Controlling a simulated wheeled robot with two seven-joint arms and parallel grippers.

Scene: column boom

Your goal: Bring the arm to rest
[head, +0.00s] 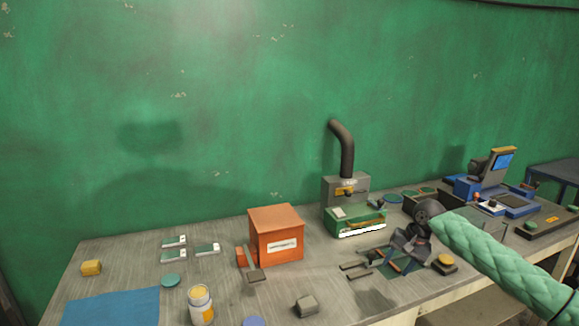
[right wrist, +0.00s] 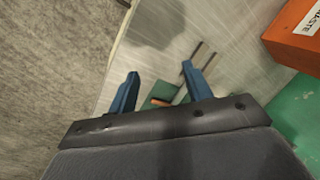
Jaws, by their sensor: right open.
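My right arm (head: 500,262), in a pale green quilted sleeve, comes in from the right over the bench. My right gripper (head: 394,262) hangs low over the bench's front part, with a shadow below it on the bench top. In the right wrist view its two blue fingers (right wrist: 160,84) stand apart, with nothing held between them. A small green and brown item (right wrist: 160,101) shows beyond the gap. My left gripper is not in view.
The grey bench (head: 225,265) holds an orange box (head: 276,220), which also shows labelled WASTE in the right wrist view (right wrist: 285,40). A green machine with a black pipe (head: 347,150) stands behind my gripper. Dark prongs (head: 357,268) lie close left of it. A grey block (head: 306,306) sits in front.

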